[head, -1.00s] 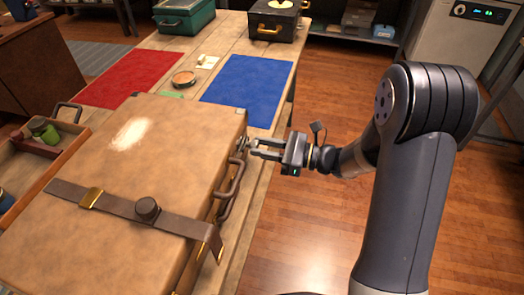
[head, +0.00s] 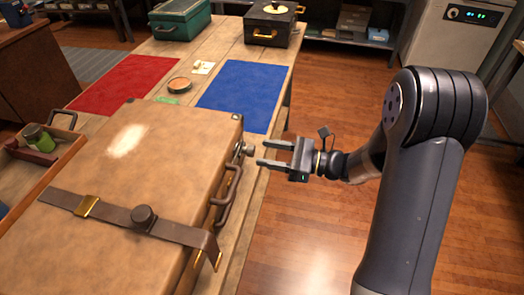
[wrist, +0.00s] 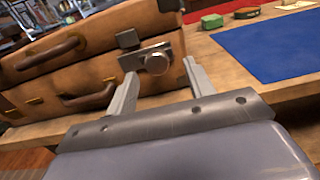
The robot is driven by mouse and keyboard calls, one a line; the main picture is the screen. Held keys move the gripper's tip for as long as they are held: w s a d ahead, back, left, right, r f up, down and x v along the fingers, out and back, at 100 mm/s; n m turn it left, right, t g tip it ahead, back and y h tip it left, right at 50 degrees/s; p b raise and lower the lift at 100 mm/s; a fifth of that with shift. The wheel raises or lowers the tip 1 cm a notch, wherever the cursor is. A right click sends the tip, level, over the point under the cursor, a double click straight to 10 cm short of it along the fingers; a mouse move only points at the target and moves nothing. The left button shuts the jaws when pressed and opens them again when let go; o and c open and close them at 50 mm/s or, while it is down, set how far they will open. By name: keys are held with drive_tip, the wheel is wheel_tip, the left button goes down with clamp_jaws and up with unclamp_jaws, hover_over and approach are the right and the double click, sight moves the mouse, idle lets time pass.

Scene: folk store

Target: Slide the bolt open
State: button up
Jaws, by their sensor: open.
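A large tan leather suitcase (head: 120,175) lies flat on the wooden table. On its side facing my arm is a metal bolt with a round knob (head: 249,150), near the far corner. In the wrist view the knob (wrist: 157,63) sits on a metal plate, with a dark block above its left part. My gripper (head: 259,153) is open and empty. Its fingers point at the suitcase side, with the tips just short of the knob. In the wrist view the knob lies between and beyond the two fingertips, apparently untouched.
A brown carry handle (head: 229,195) sticks out nearer than the bolt. A strap (head: 115,215) crosses the lid. Blue (head: 240,95) and red (head: 125,83) mats lie behind the suitcase, with a small round tin (head: 179,85) between. The floor at right is clear.

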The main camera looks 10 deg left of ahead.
sight(253, 154)
drive_tip(key=d, duration=0.8)
drive_tip(key=shift+s, duration=0.35)
drive_tip(key=shift+s+a, duration=0.2)
drive_tip(key=shift+a, duration=5.2)
